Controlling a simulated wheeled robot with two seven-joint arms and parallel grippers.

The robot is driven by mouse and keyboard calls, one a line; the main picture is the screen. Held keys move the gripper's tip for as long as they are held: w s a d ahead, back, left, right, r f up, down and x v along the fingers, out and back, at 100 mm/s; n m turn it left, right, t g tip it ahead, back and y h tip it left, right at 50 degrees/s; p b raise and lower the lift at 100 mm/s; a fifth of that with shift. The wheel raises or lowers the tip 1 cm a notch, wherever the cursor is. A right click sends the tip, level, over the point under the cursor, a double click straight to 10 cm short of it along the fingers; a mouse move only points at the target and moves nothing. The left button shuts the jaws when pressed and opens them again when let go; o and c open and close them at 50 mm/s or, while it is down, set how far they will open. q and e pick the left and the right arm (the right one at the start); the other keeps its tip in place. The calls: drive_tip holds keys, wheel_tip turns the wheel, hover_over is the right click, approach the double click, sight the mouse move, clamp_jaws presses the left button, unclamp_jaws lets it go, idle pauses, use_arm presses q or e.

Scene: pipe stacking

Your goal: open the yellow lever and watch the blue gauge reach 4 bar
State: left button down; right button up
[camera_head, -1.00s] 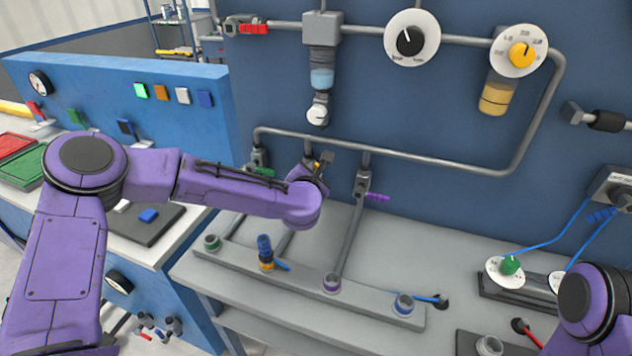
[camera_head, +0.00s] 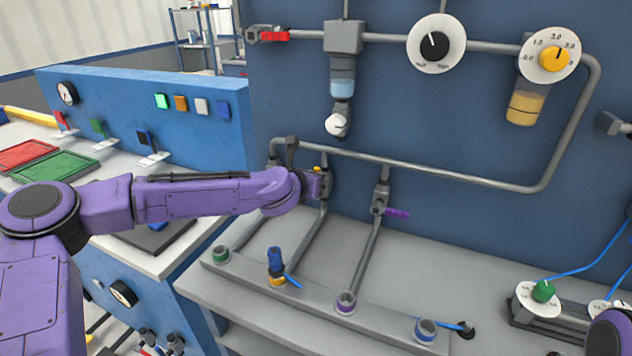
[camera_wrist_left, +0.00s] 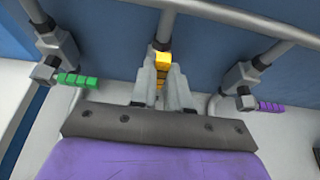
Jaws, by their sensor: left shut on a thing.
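In the left wrist view the yellow lever (camera_wrist_left: 162,60) shows between my left gripper's fingers (camera_wrist_left: 160,78), which are shut on it. It sits below the horizontal grey pipe, between the green and purple levers. In the head view my left gripper (camera_head: 320,184) is at the middle pipe's valve, with only a small yellow bit of the lever (camera_head: 317,169) showing. I cannot pick out a blue gauge for certain. A small round gauge (camera_head: 67,92) sits on the blue panel at the left, its reading too small to tell. My right gripper is out of view.
The purple lever (camera_head: 398,213) is on the valve to the right. The green lever (camera_wrist_left: 78,80) is to the left in the wrist view. A black-knob dial (camera_head: 435,44) and a yellow-knob dial (camera_head: 549,54) are higher on the wall. A rail of ports (camera_head: 385,322) lies below.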

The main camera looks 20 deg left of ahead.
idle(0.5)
use_arm(q)
drive_tip(key=c, duration=1.1)
unclamp_jaws()
drive_tip(key=shift+a, duration=0.1)
drive_tip(key=b+v, duration=0.1)
drive_tip(key=v, duration=0.9)
drive_tip(key=shift+s, duration=0.25)
drive_tip(key=shift+r, duration=0.15)
